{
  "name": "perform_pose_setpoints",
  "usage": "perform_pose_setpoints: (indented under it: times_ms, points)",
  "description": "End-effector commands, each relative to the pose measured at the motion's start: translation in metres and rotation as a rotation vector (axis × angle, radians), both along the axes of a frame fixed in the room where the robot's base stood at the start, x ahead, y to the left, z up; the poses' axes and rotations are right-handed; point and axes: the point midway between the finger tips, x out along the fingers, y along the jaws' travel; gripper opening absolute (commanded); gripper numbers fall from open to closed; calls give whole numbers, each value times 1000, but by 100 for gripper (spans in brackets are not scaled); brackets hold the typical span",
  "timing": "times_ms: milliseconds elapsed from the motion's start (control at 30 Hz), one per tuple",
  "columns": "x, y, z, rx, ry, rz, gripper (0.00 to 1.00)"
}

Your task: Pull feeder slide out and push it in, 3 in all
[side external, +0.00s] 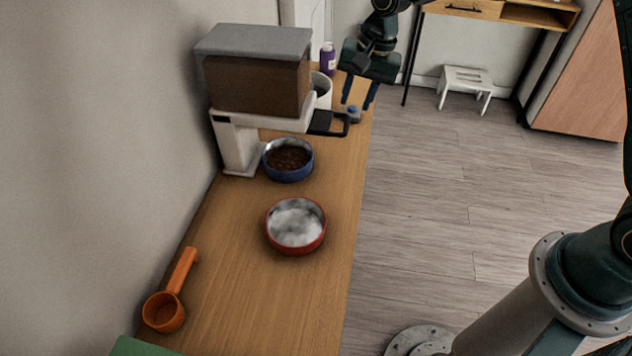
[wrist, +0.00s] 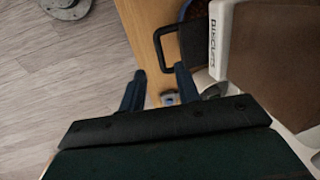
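The feeder (side external: 255,80) stands against the wall, with a grey lid, a brown hopper and a white base. Its dark slide (side external: 322,123) juts from the right side and ends in a loop handle, also in the wrist view (wrist: 158,48). I cannot tell how far out it is. A blue bowl (side external: 288,175) with brown kibble sits below the feeder's spout. My gripper (side external: 358,103) is open and empty, pointing down beyond and to the right of the handle, apart from it. In the wrist view its two fingers (wrist: 160,82) are spread, with the handle ahead of them.
A red bowl (side external: 296,225) and an orange scoop (side external: 165,310) lie nearer on the wooden counter (side external: 235,270). A purple bottle (side external: 328,60), a white canister (side external: 322,88) and a small blue-grey object (side external: 354,114) stand by the feeder. Open floor lies right.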

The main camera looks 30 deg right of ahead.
Motion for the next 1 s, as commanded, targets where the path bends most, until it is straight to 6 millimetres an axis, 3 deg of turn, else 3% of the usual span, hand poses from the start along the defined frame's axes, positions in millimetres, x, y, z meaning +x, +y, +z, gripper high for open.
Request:
perform_pose_setpoints:
  times_ms: [200,433,633,1000]
  points:
    - [-4,-5,39,1,-4,0,33]
    - [-9,-9,68,1,-3,-1,33]
    - [-11,-11,78,1,-2,0,33]
    - [-11,-11,79,1,-1,0,33]
